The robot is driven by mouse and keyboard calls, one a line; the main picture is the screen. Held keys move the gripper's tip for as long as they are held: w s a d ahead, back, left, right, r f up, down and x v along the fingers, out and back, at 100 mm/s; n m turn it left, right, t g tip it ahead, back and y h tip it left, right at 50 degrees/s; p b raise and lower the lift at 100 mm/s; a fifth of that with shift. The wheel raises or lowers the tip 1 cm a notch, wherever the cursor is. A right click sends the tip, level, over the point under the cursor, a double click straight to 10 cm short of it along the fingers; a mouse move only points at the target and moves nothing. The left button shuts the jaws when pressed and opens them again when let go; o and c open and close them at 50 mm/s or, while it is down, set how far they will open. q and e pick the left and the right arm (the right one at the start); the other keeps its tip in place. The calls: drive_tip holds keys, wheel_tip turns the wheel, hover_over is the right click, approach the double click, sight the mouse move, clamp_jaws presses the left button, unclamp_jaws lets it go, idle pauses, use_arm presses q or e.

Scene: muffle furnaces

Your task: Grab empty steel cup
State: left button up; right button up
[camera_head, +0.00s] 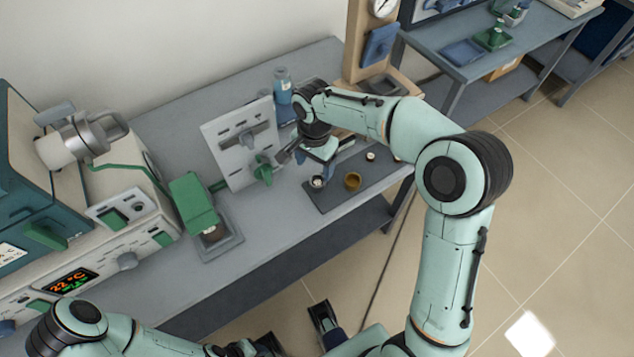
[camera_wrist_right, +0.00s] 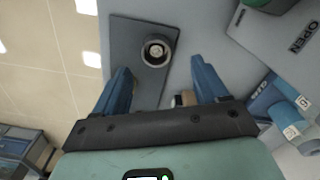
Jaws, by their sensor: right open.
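A small steel cup (camera_head: 318,181) stands upright at the left end of a dark mat (camera_head: 334,203) on the bench. It also shows in the wrist view as a grey ring-shaped cup (camera_wrist_right: 156,52) with a pale inside; I cannot tell for sure whether it is empty. A brass-coloured cup (camera_head: 352,181) stands to its right, and a small pale-topped item (camera_head: 370,156) is farther back. My right gripper (camera_head: 314,168) is open and above the mat, its fingers apart and pointing toward the steel cup without visible contact. My left gripper is only partly visible at the bottom edge.
A white upright panel (camera_head: 240,140) with a green knob stands left of my right gripper. A blue bottle (camera_head: 283,85) is behind it. A green-handled device (camera_head: 195,205) and the furnace front (camera_head: 75,280) are at the left. The bench's front strip is clear.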

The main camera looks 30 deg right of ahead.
sight(318, 182)
drive_tip(key=shift+f, duration=0.95)
drive_tip(key=f, duration=0.2)
drive_tip(key=d+f, duration=0.1)
drive_tip(key=f, duration=0.1)
drive_tip(key=shift+s+b, duration=0.2)
drive_tip(key=shift+b, duration=0.1)
drive_tip(key=shift+a+f, duration=0.1)
drive_tip(key=shift+f, duration=0.55)
drive_tip(key=c, duration=1.2)
